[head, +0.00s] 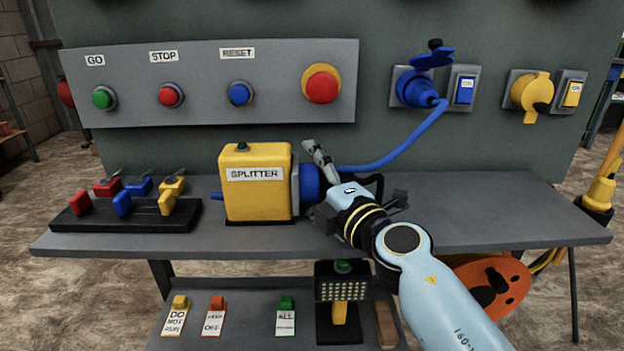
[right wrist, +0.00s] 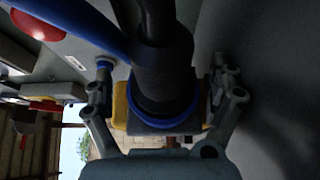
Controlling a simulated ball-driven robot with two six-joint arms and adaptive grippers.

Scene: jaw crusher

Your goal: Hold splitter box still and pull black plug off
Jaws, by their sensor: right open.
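The yellow splitter box (head: 250,198) stands upright on the bench, with a blue socket (head: 309,183) on its right side. In the right wrist view, the black plug (right wrist: 163,78) sits at a blue ring against the box, with a dark cable above it. In the head view my right gripper hides most of the plug. My right gripper (head: 316,184) is open beside the socket; in its wrist view the fingers (right wrist: 166,98) stand on either side of the plug, with gaps visible. I cannot tell whether either finger touches. My left gripper is out of view.
A blue cable (head: 392,147) runs from the wall plug (head: 416,89) down behind my right gripper. A black rack (head: 130,214) of coloured lockout pieces stands left of the box. The bench (head: 490,205) is clear on the right. A button panel (head: 205,112) is above.

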